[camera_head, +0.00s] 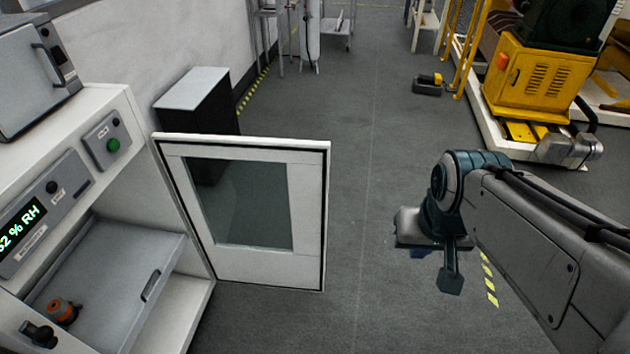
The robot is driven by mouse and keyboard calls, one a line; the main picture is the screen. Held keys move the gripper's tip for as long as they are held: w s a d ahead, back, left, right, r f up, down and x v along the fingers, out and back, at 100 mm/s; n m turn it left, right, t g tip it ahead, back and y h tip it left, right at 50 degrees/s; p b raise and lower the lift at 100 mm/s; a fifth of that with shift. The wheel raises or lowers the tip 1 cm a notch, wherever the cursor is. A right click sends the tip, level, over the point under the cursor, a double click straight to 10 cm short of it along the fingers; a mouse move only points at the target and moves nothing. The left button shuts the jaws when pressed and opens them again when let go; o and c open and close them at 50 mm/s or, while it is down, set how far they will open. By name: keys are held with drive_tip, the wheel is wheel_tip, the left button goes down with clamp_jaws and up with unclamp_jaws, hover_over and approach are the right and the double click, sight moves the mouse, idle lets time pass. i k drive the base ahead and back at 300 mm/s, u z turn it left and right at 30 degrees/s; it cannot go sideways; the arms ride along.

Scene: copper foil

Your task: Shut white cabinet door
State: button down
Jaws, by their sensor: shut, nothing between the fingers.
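The white cabinet door (305,215) stands wide open, with a dark glass pane in its frame. It is hinged at its left edge on the white cabinet (135,180) at the left, and its free edge points right. The cabinet's inside is exposed, with a grey drawer-like panel (110,275) bearing a dark handle. My gripper (450,285) is to the right of the door, apart from its free edge and pointing down. Its fingers are together and hold nothing.
An orange-and-black knob-like object (62,311) sits low in the cabinet. A dark box with a light top (192,92) stands behind the door. Yellow machinery (535,80) is at the back right. Grey floor (375,150) is clear between door and gripper.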

sight(307, 161)
drive_tip(key=z, duration=0.35)
drive_tip(key=i, duration=3.1)
drive_tip(key=u, duration=4.2)
drive_tip(key=k, duration=0.35)
drive_tip(key=u, duration=0.15)
